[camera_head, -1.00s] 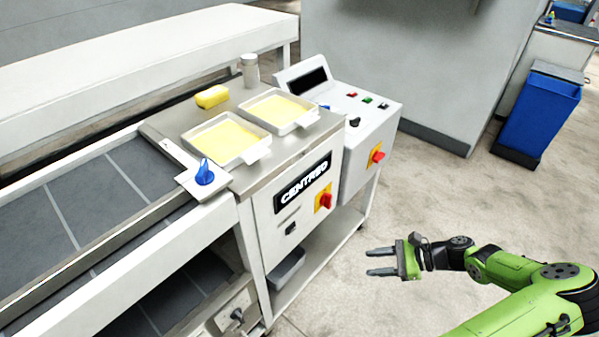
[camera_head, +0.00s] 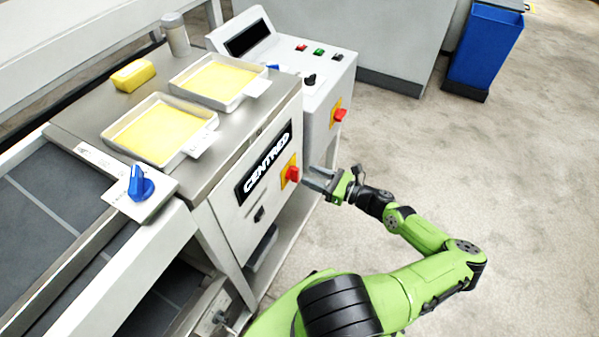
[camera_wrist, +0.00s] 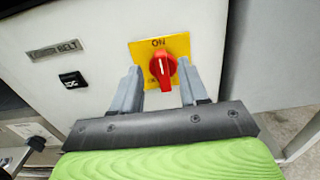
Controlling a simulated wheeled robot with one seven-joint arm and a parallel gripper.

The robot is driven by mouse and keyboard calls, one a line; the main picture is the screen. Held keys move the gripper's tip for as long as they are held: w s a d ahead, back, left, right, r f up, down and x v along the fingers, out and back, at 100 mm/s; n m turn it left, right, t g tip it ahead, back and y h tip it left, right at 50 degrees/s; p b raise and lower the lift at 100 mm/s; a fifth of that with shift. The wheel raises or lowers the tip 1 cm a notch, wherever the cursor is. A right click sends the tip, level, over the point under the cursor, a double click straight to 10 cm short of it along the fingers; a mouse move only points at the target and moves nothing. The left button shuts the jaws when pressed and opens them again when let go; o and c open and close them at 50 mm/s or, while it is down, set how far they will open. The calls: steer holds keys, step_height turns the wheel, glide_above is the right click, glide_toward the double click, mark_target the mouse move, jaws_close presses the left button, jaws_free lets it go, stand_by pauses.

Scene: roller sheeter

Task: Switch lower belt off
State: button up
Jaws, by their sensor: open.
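The red rotary switch (camera_head: 292,174) sits on a yellow plate (camera_head: 286,166) on the front of the machine cabinet, beside the "CENTRED" sign. In the wrist view the red knob (camera_wrist: 163,67) points nearly upright toward the word "ON", and a label reading "BELT" (camera_wrist: 54,50), its first word blurred, is to its left. My gripper (camera_head: 308,178) is open at the cabinet front. In the wrist view its two fingers (camera_wrist: 160,90) stand either side of the knob, apart from it as far as I can see.
A small black rocker switch (camera_wrist: 73,79) is left of the plate. Another red switch (camera_head: 340,114) is on the control box farther right. Open floor lies right of the cabinet.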

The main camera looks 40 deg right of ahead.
mark_target(298, 171)
steer(key=x, duration=0.4)
steer(key=shift+w+a+b, duration=0.1)
steer(key=shift+w+b, duration=0.2)
steer(key=shift+w, duration=0.05)
steer(key=c, duration=0.7)
